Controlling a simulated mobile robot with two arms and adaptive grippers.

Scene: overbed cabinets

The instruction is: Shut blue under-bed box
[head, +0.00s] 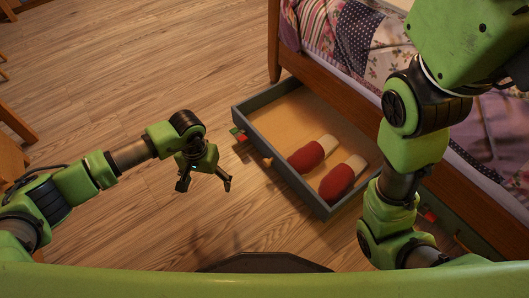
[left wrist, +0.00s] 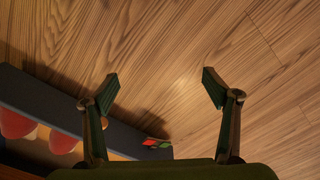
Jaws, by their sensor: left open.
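The blue-grey under-bed box (head: 292,178) is pulled out from beneath the bed, its front facing the lower left. Two red and cream slipper-like items (head: 312,155) lie inside it. A red and green ornament (head: 238,134) sits on its front, and it also shows in the left wrist view (left wrist: 157,143). My left gripper (head: 205,185) is open and empty, to the left of the box front and apart from it. In the left wrist view the box's dark edge (left wrist: 60,105) runs along the lower left, behind the left finger.
The wooden bed (head: 350,92) with a patchwork cover fills the upper right. Another under-bed front with a red and green ornament (head: 428,214) is partly hidden by my right arm. Wooden furniture stands at the left edge. The wooden floor (head: 150,60) is otherwise clear.

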